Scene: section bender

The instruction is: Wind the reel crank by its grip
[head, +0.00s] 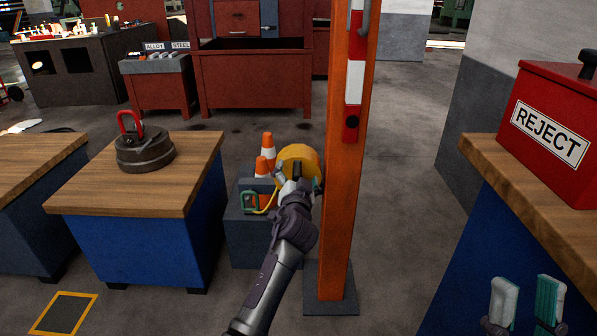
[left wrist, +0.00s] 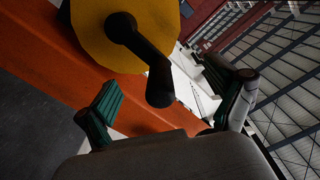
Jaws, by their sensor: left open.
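The yellow reel (head: 299,158) is mounted on the orange post (head: 345,170), and my left arm hides part of it in the head view. In the left wrist view the reel's disc (left wrist: 95,40) fills the top, with a black crank (left wrist: 143,50) running from its hub to a dark rounded grip (left wrist: 160,87). My left gripper (left wrist: 163,80) is open, its green-padded fingers on either side of the grip, apart from it. How deep the grip sits between them is unclear. In the head view my left gripper (head: 292,187) is at the reel. My right gripper (head: 526,297) is open and empty at the bottom right.
A grey box (head: 250,235) and orange-white cones (head: 267,150) stand left of the post. A wood-topped blue bench (head: 110,190) with a dark weight (head: 145,152) is further left. A red REJECT box (head: 555,125) sits on the right bench. Floor right of the post is clear.

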